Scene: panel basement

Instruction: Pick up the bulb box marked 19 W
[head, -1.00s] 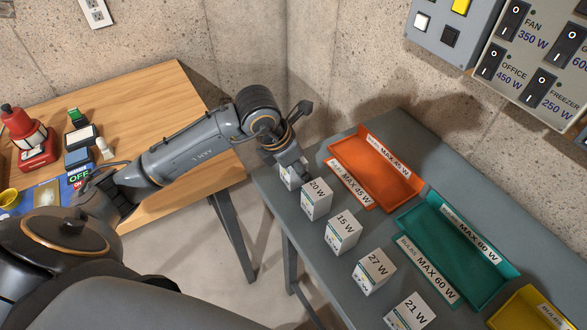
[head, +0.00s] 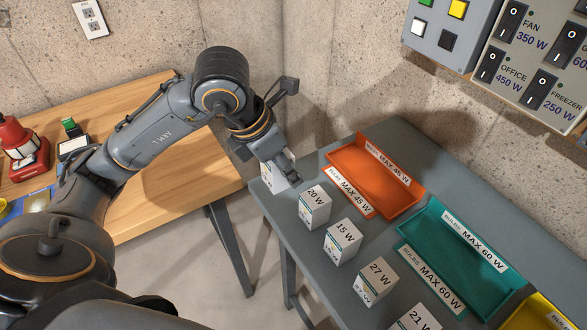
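A white bulb box (head: 272,180) stands at the far left end of the row on the grey table. Its marking is hidden by my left gripper, so I cannot read 19 W on it. My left gripper (head: 284,172) is at this box, with its fingers in front of and over it. Whether the fingers are open or closed on the box cannot be made out. My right gripper is not in view.
Boxes marked 20 W (head: 314,207), 15 W (head: 342,242), 27 W (head: 375,280) and 21 W (head: 415,318) stand in the row. Behind are an orange tray (head: 412,192), a teal tray (head: 508,268) and a yellow tray (head: 520,318). A wooden table (head: 190,185) is at left.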

